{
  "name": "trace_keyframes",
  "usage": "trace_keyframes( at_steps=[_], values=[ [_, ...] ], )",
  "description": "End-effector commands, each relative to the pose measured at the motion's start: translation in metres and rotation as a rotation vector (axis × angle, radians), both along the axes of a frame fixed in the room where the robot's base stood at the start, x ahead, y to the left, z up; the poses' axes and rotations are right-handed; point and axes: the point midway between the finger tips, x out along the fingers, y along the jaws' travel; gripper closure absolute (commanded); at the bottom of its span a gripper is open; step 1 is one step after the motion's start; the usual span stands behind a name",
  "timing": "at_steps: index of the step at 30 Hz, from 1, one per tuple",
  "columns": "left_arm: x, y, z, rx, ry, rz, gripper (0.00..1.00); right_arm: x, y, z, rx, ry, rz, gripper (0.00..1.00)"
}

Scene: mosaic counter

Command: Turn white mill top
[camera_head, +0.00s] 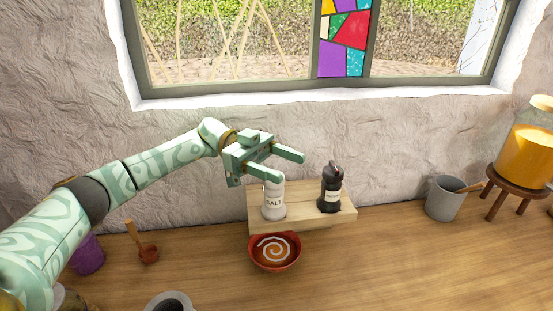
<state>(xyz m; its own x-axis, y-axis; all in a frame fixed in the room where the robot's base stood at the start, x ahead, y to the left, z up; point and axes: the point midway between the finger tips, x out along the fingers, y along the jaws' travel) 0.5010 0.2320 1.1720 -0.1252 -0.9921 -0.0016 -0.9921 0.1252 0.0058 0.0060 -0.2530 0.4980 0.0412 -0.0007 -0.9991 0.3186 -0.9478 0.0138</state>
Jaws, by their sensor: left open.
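The white mill (274,207) with a SALT label stands upright at the left of a small wooden stand (315,220) against the wall. Its top is partly hidden behind a finger of my left gripper (285,165). The left gripper is open, with its two fingers pointing right, around or just above the white mill's top; I cannot tell if it touches. A dark mill (329,192) stands upright to the right on the same stand. My right gripper is not in view.
A red bowl (258,257) with a white spiral sits below the stand's front edge. A grey pot (442,202) and a jar of orange liquid (527,148) on a stool stand right. A purple pot (88,257) stands left. The counter (390,265) at front right is clear.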

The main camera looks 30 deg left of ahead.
Motion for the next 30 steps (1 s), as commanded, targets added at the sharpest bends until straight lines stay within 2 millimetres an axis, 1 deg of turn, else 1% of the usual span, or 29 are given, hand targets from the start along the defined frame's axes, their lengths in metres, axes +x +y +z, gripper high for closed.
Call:
trace_keyframes(
  at_steps=[1,5,6,9,12,15,18,21,30],
  values=[
    [-0.011,-0.003,0.02,0.001,-0.007,-0.002,0.37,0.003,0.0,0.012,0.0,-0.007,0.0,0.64],
    [-0.033,-0.014,0.049,0.001,-0.006,-0.002,0.37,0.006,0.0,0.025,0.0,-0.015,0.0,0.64],
    [-0.042,-0.018,0.055,0.001,-0.004,-0.003,0.37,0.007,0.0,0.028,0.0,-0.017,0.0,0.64],
    [-0.066,-0.029,0.064,0.002,-0.002,-0.001,0.37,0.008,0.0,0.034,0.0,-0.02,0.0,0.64],
    [-0.085,-0.038,0.073,0.001,-0.003,0.0,0.37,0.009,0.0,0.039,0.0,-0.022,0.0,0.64],
    [-0.099,-0.045,0.079,0.001,-0.002,0.0,0.37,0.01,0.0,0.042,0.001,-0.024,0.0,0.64],
    [-0.109,-0.05,0.083,0.0,-0.001,0.0,0.37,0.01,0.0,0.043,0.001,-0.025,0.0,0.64],
    [-0.113,-0.052,0.085,0.0,-0.002,0.002,0.37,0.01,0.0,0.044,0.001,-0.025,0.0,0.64],
    [-0.114,-0.053,0.085,-0.001,-0.001,0.001,0.37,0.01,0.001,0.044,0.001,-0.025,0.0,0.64]
  ],
)
